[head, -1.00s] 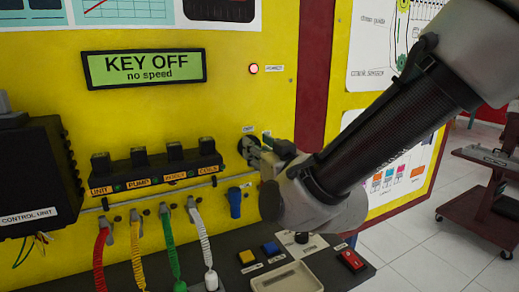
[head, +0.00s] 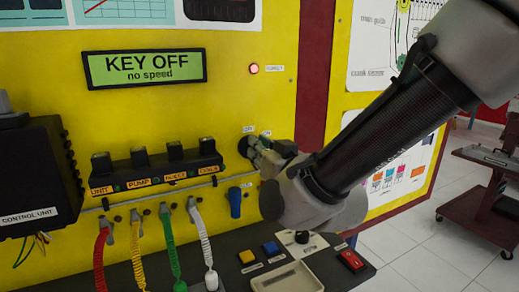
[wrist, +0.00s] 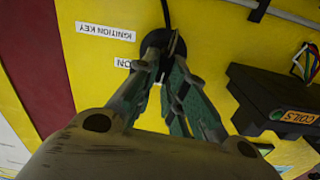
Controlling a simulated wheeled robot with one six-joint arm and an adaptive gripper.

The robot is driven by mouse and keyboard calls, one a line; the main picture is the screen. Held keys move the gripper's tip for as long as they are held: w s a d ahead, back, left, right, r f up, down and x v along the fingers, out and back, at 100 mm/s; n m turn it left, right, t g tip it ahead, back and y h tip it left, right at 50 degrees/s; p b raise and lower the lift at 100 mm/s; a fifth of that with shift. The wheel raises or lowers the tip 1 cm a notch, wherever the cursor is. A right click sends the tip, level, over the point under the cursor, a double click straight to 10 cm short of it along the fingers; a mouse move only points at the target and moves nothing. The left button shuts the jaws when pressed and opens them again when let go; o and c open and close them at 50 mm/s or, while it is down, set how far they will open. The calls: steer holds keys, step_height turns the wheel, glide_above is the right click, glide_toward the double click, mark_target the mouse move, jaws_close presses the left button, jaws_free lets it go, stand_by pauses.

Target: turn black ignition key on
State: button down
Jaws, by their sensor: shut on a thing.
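The black ignition key switch (head: 247,143) is on the yellow panel, right of the row of black switches. Its black round face (wrist: 178,46) also shows in the wrist view, beside the labels IGNITION KEY and ON. My gripper (head: 256,152) is at the switch, and its two fingers (wrist: 165,58) close together over the front of it. They are shut on the key, which is mostly hidden between the fingertips. The display (head: 146,67) reads KEY OFF, no speed.
A blue plug (head: 235,202) hangs just below the switch. Coloured coiled cables hang at lower left. A red indicator (head: 254,68) is lit above. A console with buttons (head: 351,260) lies below.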

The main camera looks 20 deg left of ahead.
steer(key=m, duration=1)
steer(key=shift+w+d+f+m, duration=0.35)
steer(key=shift+w+f+m, duration=0.05)
stand_by(0.4)
steer(key=c, duration=1.5)
jaws_free()
steer(key=v, duration=1.2)
steer(key=shift+w, duration=0.1)
